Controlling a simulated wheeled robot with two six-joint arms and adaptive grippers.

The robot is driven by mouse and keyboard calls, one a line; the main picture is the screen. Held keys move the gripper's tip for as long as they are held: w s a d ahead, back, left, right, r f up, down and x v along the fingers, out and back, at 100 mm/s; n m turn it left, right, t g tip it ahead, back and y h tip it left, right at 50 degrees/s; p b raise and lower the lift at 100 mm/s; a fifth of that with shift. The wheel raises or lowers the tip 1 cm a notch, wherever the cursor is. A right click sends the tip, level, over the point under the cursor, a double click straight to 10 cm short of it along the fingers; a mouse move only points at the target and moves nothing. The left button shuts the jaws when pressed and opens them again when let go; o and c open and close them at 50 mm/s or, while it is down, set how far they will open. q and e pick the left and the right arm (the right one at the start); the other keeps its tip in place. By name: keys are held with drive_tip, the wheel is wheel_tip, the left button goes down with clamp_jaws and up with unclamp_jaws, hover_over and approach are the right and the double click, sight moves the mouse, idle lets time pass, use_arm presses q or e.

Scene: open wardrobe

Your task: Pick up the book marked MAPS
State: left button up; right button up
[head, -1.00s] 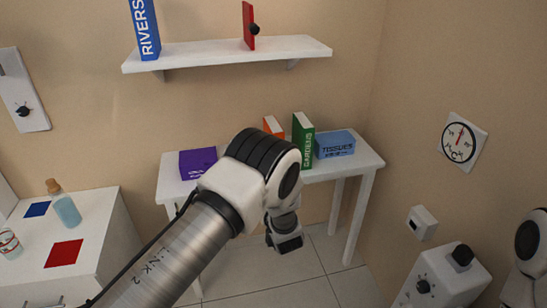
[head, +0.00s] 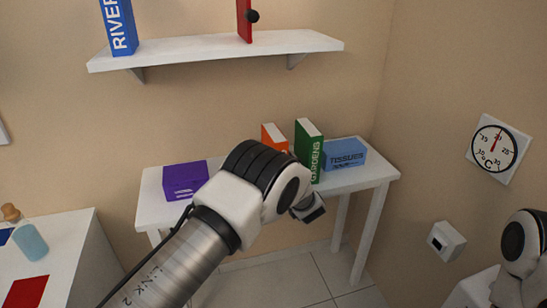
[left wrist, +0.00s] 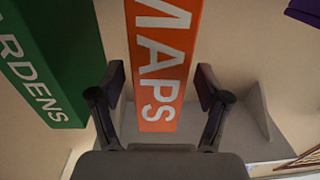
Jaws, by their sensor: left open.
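The orange MAPS book (head: 273,136) stands on the white table in the head view, its lower part hidden behind my left arm. In the left wrist view the MAPS book (left wrist: 160,60) shows its white lettered spine, running between the two fingers. My left gripper (left wrist: 160,82) is open, with one finger to each side of the book and gaps at both sides. I cannot tell how deep the fingers reach. In the head view my left gripper (head: 312,207) is partly hidden by its own wrist. My right gripper is out of view.
The green GARDENS book (head: 309,150) stands close to the right of MAPS, with a blue TISSUES box (head: 345,154) beyond it. A purple box (head: 185,181) lies to the left on the white table (head: 368,178). A wall shelf (head: 220,50) hangs above.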

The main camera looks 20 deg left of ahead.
use_arm(q)
drive_tip(key=x, duration=0.4)
drive_tip(key=shift+d+f, duration=0.1)
drive_tip(key=shift+f, duration=0.1)
clamp_jaws()
drive_tip(key=shift+r, duration=0.1)
